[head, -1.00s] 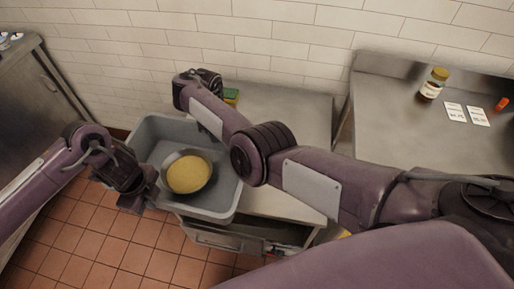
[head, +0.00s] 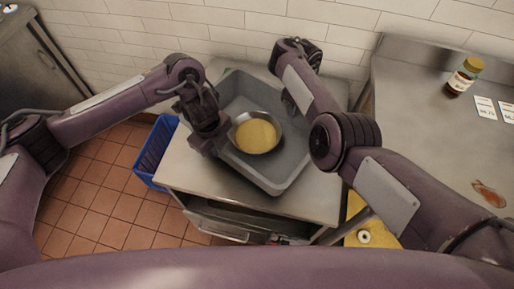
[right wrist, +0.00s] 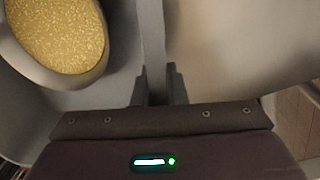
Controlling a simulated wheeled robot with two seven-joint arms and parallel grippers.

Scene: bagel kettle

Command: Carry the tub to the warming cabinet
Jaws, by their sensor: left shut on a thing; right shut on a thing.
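The grey tub (head: 272,178) is over the steel worktop (head: 185,165); I cannot tell whether it rests on it or is held just above. A round metal bowl of yellow grainy stuff (head: 256,134) sits inside the tub. My left gripper (head: 212,142) is shut on the tub's left wall. My right gripper (head: 290,104) is shut on the tub's far right wall, partly hidden by its arm. In the right wrist view its fingers (right wrist: 160,85) pinch the tub wall (right wrist: 151,40), with the bowl (right wrist: 62,35) beside it. I cannot tell which unit is the warming cabinet.
A steel cabinet (head: 35,65) stands at the far left. A blue crate (head: 155,150) is on the tiled floor left of the worktop. An open drawer (head: 230,222) juts out below it. At right, a steel counter (head: 420,110) holds a jar (head: 463,78) and cards (head: 485,108).

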